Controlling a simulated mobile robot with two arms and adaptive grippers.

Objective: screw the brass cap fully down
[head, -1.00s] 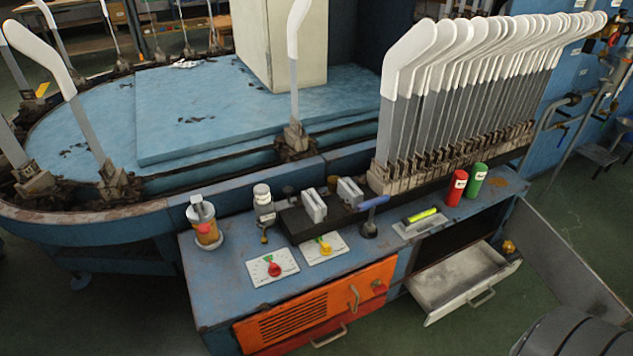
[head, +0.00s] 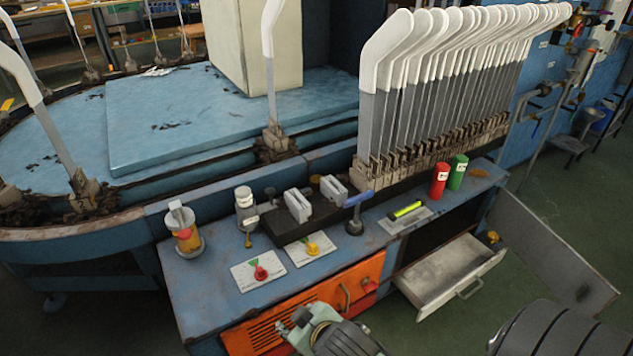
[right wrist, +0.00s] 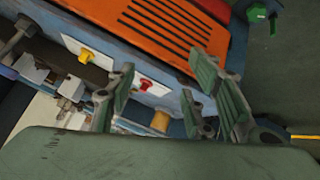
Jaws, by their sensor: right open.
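I cannot pick out the brass cap for certain. An amber jar with a grey top (head: 186,238) stands at the left end of the blue bench; a small white-topped fitting with a brass-coloured lower end (head: 246,212) stands to its right. My right gripper (head: 292,322) is in front of the orange bench door, apart from these things. In the right wrist view the gripper (right wrist: 165,68) is open and empty, with an amber cylinder (right wrist: 160,122) visible beyond the gap between its fingers. My left gripper is not in view.
Two white cards with a red knob (head: 261,272) and a yellow knob (head: 313,248) lie near the bench front. Grey blocks (head: 298,205), a blue-handled lever (head: 357,200) and red and green cylinders (head: 440,180) stand farther right. An open drawer (head: 448,268) juts out.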

